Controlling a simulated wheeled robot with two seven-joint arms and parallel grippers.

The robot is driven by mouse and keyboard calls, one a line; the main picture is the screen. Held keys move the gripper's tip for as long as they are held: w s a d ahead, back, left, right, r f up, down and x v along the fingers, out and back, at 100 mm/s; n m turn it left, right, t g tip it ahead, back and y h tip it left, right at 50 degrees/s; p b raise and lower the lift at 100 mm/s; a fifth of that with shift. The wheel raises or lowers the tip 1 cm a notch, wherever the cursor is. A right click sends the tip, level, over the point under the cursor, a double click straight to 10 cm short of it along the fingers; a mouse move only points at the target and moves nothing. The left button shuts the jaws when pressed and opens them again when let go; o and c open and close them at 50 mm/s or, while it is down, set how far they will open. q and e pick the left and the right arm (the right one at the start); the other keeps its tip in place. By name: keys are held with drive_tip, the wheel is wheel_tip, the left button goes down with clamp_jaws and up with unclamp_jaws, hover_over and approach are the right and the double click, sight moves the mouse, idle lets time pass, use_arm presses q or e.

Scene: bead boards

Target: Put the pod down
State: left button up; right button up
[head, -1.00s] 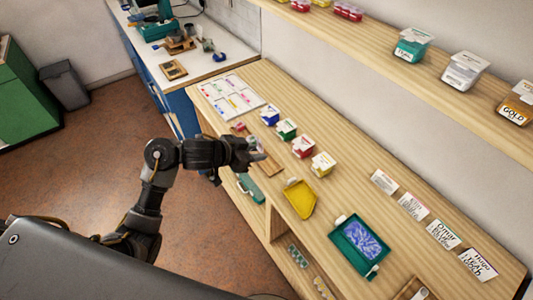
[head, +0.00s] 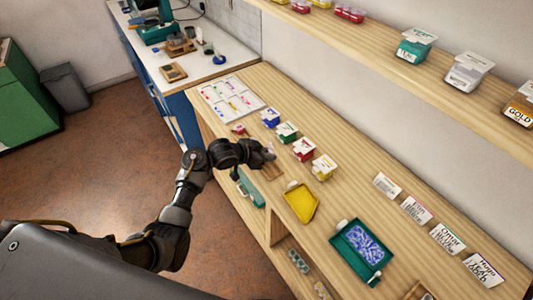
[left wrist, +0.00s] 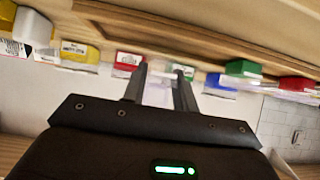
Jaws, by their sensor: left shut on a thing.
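My left gripper (head: 264,156) is over the wooden bench, just above a small wooden tray (head: 271,173), with the row of coloured boxes behind it. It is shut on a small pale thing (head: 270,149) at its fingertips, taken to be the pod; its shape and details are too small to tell. In the left wrist view the two fingers (left wrist: 159,85) point away from the camera with a narrow gap between them, and the pod is not clearly seen there. I cannot tell whether the pod touches the tray. My right gripper is not in view.
Blue (head: 270,117), green (head: 286,132), red (head: 304,149) and yellow (head: 324,167) boxes stand behind the gripper. A yellow scoop tray (head: 300,203) and a teal tray (head: 341,238) of blue beads lie to the right. A white chart (head: 231,98) lies at the left.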

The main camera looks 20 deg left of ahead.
use_arm(q)
drive_tip(key=shift+f, duration=0.2)
drive_tip(key=shift+f+b, duration=0.3)
drive_tip(key=shift+f, duration=0.25)
drive_tip(key=shift+s, duration=0.1)
